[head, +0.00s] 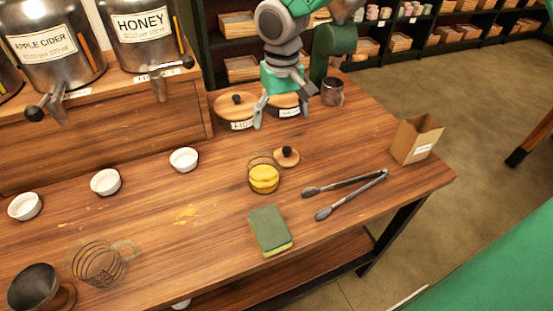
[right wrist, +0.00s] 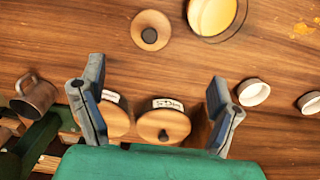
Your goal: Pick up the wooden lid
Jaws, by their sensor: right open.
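A round wooden lid (head: 287,156) with a black knob lies on the table, just behind and right of a glass jar (head: 264,180) holding something yellow. The right wrist view shows the lid (right wrist: 150,30) at the top, left of the jar (right wrist: 212,15). Two labelled canisters with wooden lids (head: 235,107) stand farther back; their lids (right wrist: 163,127) also show in the wrist view. My right gripper (head: 281,117) is open and empty, above the table by the canisters, with its fingers (right wrist: 156,75) spread wide. The loose lid is beyond the fingertips. My left gripper is out of view.
Tongs (head: 345,194) and a green sponge (head: 269,230) lie in front. A paper bag (head: 416,139) stands at the right edge, a metal mug (head: 332,92) at the back. Several white bowls (head: 184,159) line the left. Bare table surrounds the loose lid's right side.

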